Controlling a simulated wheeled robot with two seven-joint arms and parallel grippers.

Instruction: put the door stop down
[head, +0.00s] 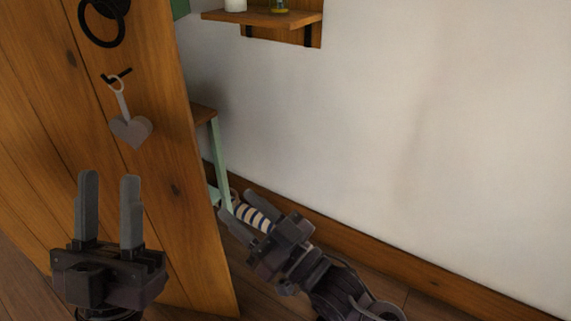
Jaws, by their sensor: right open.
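A blue, white and tan striped thing (256,217), which I take to be the door stop, shows between the fingers of my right gripper (240,202), low beside the door's edge. That gripper is open around it; I cannot tell whether either finger touches it. Its lower end is hidden by the gripper, so I cannot see whether it rests on the floor. My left gripper (109,179) is open and empty, fingers pointing up, in front of the wooden door.
The plank door (175,195) stands at the left with a black ring handle (103,30) and a hanging grey heart (131,130). A pale green-legged stool or table (217,150) stands behind its edge. A wall shelf (265,18) is above. A skirting board (400,263) runs along the wall.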

